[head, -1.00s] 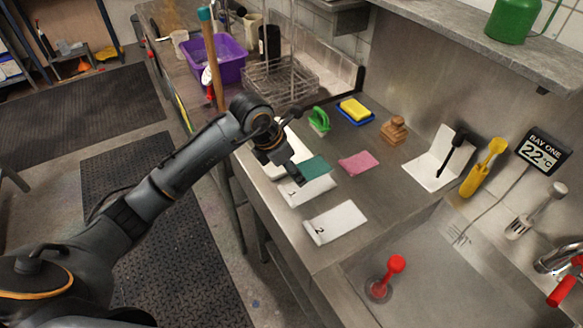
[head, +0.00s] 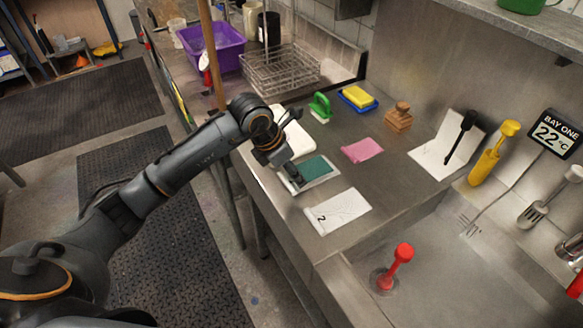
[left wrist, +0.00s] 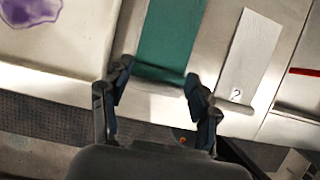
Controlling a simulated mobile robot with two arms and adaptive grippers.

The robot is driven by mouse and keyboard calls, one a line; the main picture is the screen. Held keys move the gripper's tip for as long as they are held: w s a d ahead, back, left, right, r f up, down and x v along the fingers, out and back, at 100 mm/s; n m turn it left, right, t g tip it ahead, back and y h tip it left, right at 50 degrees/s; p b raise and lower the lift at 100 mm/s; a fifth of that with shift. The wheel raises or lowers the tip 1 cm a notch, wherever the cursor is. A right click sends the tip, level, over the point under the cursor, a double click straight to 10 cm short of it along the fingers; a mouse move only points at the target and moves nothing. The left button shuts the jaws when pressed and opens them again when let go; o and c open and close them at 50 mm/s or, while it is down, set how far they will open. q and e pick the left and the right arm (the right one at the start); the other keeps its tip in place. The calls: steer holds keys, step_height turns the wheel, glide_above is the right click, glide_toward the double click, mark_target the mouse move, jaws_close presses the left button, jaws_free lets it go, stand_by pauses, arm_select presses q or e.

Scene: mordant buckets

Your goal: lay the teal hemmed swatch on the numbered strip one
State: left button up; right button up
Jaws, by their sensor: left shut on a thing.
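The teal hemmed swatch (head: 318,167) is over the white numbered strip one (head: 322,182), whose pale edge shows around it; its numeral is hidden. The swatch looks flat, but I cannot tell whether all of it touches the strip. My left gripper (head: 295,180) is shut on the swatch's near end. In the left wrist view the teal swatch (left wrist: 168,40) runs up from between the two fingertips of my left gripper (left wrist: 157,84). My right gripper is not in view.
Strip two (head: 340,211) lies clear to the right of strip one. A pink cloth (head: 361,150), a green-handled brush (head: 320,107), a yellow sponge (head: 357,97) and a wooden block (head: 398,117) stand behind. The sink (head: 430,270) with a red plunger-like handle (head: 403,254) is at right.

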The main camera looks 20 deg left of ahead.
arm_select(q)
steer(key=shift+f, duration=0.45)
steer(key=o, duration=0.9)
steer(key=shift+c, duration=0.2)
